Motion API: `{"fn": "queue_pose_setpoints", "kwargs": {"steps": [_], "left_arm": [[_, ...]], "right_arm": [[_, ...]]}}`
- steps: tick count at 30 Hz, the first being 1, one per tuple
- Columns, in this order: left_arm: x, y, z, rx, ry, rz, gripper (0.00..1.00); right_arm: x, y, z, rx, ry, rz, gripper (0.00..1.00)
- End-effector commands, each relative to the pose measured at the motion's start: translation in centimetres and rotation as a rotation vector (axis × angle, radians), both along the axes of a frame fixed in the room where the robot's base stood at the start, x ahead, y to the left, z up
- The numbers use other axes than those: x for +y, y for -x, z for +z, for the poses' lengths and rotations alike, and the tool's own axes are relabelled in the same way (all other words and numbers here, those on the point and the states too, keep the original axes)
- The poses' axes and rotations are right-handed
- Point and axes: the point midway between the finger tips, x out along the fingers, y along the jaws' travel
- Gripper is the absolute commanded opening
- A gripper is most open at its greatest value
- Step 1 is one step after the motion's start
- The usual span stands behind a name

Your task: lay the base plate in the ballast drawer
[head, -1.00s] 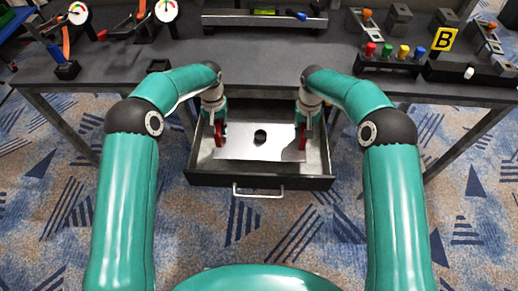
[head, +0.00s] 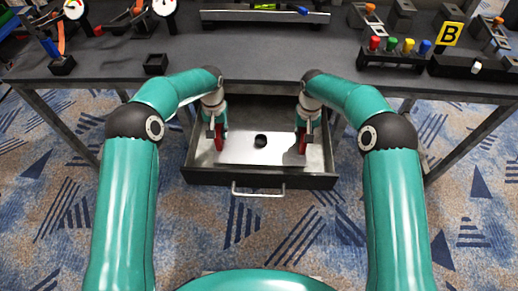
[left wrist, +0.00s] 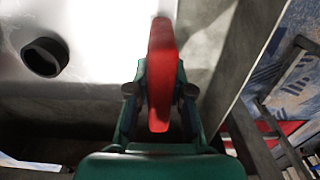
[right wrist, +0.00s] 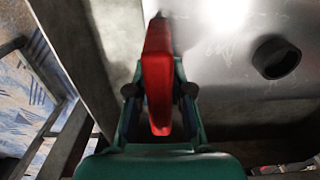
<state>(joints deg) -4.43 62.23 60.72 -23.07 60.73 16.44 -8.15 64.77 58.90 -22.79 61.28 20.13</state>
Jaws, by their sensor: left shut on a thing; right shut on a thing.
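The base plate (head: 240,150) is a flat silver sheet with a black ring (head: 260,140) in its middle and a red grip at each side. It lies level within the outline of the open ballast drawer (head: 210,178); I cannot tell whether it touches the drawer floor. My left gripper (head: 219,138) is shut on the left red grip (left wrist: 161,70). My right gripper (head: 302,138) is shut on the right red grip (right wrist: 157,75). The plate's surface also shows in the left wrist view (left wrist: 100,60) and the right wrist view (right wrist: 215,70).
The drawer hangs out under the dark table (head: 250,62), with a bar handle (head: 258,192) on its front. On the table stand dial gauges (head: 74,9), a row of coloured knobs (head: 392,47) and a yellow "B" sign (head: 449,34). The patterned carpet before the drawer is clear.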

Motion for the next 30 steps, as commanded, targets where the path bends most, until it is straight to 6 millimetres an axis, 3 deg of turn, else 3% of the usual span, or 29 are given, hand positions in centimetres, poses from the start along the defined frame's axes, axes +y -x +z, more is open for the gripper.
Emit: {"fn": "queue_pose_setpoints", "kwargs": {"steps": [4, 5, 9, 22, 30], "left_arm": [[0.0, -0.1, -1.1, -0.002, 0.000, 0.000, 0.00], [0.0, 0.0, -0.9, -0.001, 0.000, 0.000, 0.24], [0.0, 0.0, -0.8, 0.000, 0.000, 0.000, 0.46], [0.0, -0.1, 0.0, -0.002, 0.000, 0.000, 0.46], [0.0, -0.2, 4.6, -0.005, 0.000, 0.000, 0.46]], "right_arm": [[0.0, -0.1, -1.1, -0.003, 0.000, -0.001, 0.00], [0.0, 0.0, -0.9, -0.001, 0.000, -0.001, 0.24], [0.0, 0.0, -0.8, 0.000, 0.000, 0.000, 0.46], [0.0, 0.0, -0.8, 0.000, 0.000, 0.000, 0.46], [0.0, 0.0, -0.8, 0.000, 0.000, 0.000, 0.46]]}}
